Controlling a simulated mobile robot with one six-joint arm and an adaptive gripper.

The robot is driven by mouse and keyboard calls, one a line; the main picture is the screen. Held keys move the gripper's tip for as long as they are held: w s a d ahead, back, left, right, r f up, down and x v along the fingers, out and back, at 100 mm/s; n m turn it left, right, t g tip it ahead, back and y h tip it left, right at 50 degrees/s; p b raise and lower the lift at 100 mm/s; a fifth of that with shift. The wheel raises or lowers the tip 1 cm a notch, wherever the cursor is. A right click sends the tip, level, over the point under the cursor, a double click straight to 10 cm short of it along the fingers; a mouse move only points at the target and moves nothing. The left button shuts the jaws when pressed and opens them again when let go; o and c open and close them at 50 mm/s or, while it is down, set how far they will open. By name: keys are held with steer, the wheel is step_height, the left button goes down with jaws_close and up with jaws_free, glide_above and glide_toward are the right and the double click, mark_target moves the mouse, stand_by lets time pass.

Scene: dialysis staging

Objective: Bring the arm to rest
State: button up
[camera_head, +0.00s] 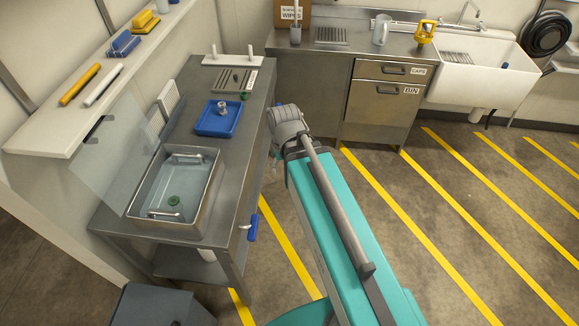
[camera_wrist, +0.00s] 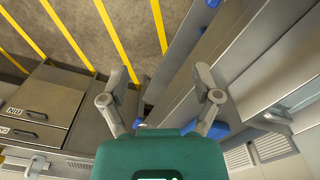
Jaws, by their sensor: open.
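My gripper shows in the wrist view (camera_wrist: 162,82), with its two fingers spread wide apart and nothing between them. In the head view my teal arm reaches out from the bottom, and its grey wrist end (camera_head: 288,122) is over the floor gap to the right of the steel table (camera_head: 250,150). The fingers themselves are mostly hidden behind the wrist in the head view.
On the steel table are a steel basin (camera_head: 208,205) holding a green item and a blue tray (camera_head: 232,122) holding a metal fitting. A clear panel (camera_head: 105,160) stands along its left side. Drawer cabinets (camera_head: 375,115) and a white sink (camera_head: 490,75) are behind. Striped floor at right is clear.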

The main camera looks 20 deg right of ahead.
steer(key=shift+s+d+m, duration=0.3)
steer(key=shift+d+m, duration=0.1)
steer(key=shift+d, duration=0.2)
